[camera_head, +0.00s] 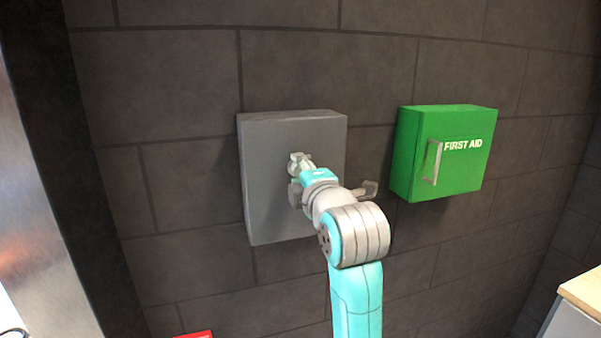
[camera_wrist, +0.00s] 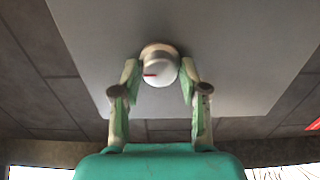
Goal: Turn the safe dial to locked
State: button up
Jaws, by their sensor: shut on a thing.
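The safe (camera_head: 268,200) is a dark grey box fixed to the dark wall, with its front towards me; the safe's face also fills much of the wrist view (camera_wrist: 232,70). The dial (camera_wrist: 159,68) is a round white knob with a short red mark on its left part, on a brownish base. My gripper (camera_wrist: 158,80) is shut on the dial, one finger on each side. In the head view my gripper (camera_head: 301,165) is at the middle of the safe's front, and my arm hides the dial there.
A green first aid box (camera_head: 465,165) with a grey handle (camera_head: 432,162) hangs on the wall to the right of the safe. A red object (camera_head: 196,334) shows at the bottom edge. A counter (camera_head: 582,292) with a wooden top stands at the lower right.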

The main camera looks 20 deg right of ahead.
jog(key=o, duration=1.1)
jog(key=s, duration=1.2)
